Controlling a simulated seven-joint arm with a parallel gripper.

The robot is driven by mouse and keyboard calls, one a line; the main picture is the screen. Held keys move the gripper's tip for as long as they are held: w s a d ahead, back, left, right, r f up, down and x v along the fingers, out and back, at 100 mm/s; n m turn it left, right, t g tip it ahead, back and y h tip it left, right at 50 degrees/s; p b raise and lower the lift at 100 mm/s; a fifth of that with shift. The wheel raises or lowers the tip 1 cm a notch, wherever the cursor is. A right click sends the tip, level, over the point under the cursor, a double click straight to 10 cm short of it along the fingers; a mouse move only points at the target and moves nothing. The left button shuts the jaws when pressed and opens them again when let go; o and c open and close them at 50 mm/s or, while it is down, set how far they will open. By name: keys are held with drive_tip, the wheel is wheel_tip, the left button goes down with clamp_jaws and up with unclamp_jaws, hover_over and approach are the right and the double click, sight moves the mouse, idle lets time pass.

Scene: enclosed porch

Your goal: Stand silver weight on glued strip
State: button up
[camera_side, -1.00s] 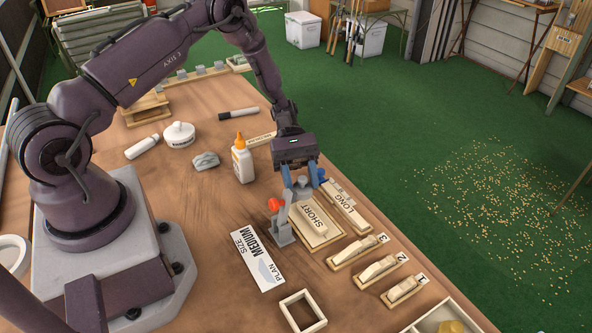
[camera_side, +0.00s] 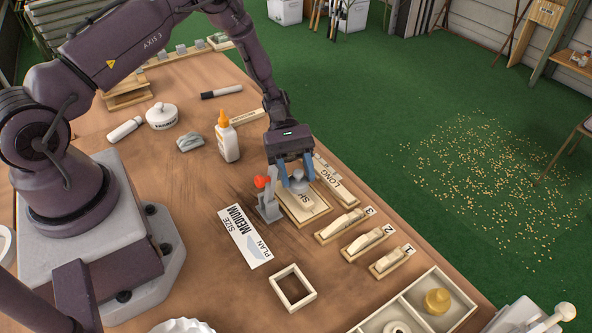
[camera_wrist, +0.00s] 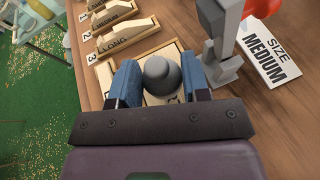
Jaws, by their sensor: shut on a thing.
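The silver weight (camera_side: 299,185) is a grey rounded piece between my blue fingers; it also shows in the wrist view (camera_wrist: 161,74). My gripper (camera_side: 296,180) is shut on it. In the wrist view, the board (camera_wrist: 104,75) shows around my fingers.
A grey clamp with a red knob (camera_side: 268,205) stands close beside my gripper. The LONG board (camera_side: 340,186) and several numbered boards (camera_side: 367,240) lie nearby. A glue bottle (camera_side: 228,140) stands behind. A MEDIUM plan card (camera_side: 245,238) and square frame (camera_side: 293,287) lie in front.

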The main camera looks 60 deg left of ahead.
drive_tip(key=shift+f, duration=0.55)
idle(0.4)
drive_tip(key=o, duration=1.7)
drive_tip(key=shift+c, duration=0.2)
drive_tip(key=shift+a, duration=0.1)
drive_tip(key=shift+w+a+r, duration=0.25)
drive_tip(key=shift+a+r, duration=0.4)
drive_tip(key=shift+a, duration=0.05)
drive_tip(key=shift+w+a+r, duration=0.2)
drive_tip(key=shift+a+r, duration=0.4)
drive_tip(key=shift+a, duration=0.15)
drive_tip(key=shift+w+a+r, duration=0.25)
drive_tip(key=shift+a+r, duration=0.4)
drive_tip(key=shift+a, duration=0.05)
